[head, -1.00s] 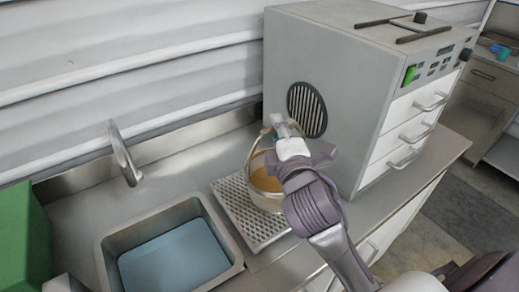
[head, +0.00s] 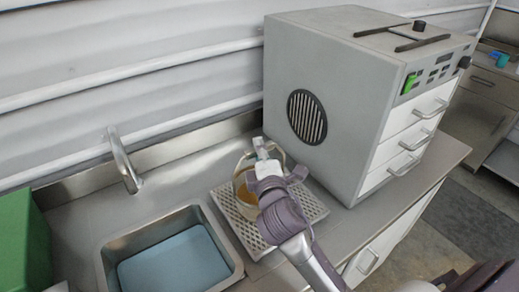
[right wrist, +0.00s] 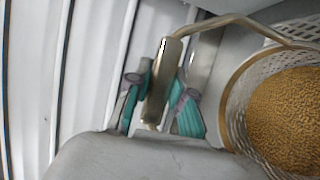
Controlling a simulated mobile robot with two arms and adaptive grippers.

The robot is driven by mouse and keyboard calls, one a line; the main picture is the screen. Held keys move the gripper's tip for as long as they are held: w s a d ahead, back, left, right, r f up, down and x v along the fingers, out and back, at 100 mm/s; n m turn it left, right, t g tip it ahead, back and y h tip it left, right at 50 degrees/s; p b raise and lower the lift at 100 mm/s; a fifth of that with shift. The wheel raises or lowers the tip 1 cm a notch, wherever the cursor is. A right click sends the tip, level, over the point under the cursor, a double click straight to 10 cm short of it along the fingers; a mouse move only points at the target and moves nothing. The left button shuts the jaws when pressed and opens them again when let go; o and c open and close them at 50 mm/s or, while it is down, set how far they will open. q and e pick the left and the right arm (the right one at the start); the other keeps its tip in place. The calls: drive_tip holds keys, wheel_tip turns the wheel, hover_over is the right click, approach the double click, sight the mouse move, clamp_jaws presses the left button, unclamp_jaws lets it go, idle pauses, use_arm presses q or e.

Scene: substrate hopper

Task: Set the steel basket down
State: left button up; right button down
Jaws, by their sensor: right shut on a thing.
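The steel basket (head: 240,201) is a round mesh basket with an arched handle and golden-brown granules (right wrist: 285,115) inside. In the head view it is over the left part of the perforated drain tray (head: 312,207), upright or nearly so. I cannot tell whether its bottom touches the tray. My right gripper (head: 263,152) is above it, shut on the handle. In the right wrist view the teal finger pads of the gripper (right wrist: 160,104) lie on both sides of the handle bar, and the basket rim (right wrist: 232,85) is at the right. My left gripper is not identifiable.
A sink (head: 228,258) with bluish water lies left of the tray, with a tap (head: 122,160) behind it. A large grey oven-like unit (head: 335,95) with white drawers stands close behind and right. A green box (head: 22,245) is at the far left. The right part of the tray is bare.

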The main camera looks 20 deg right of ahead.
drive_tip(key=shift+r, duration=0.2)
drive_tip(key=shift+f, duration=0.15)
drive_tip(key=c, duration=1)
unclamp_jaws()
drive_tip(key=shift+f, duration=0.1)
drive_tip(key=shift+s+a, duration=0.1)
drive_tip(key=shift+s, duration=0.2)
drive_tip(key=shift+b+v, duration=1.4)
drive_tip(key=shift+v, duration=4.35)
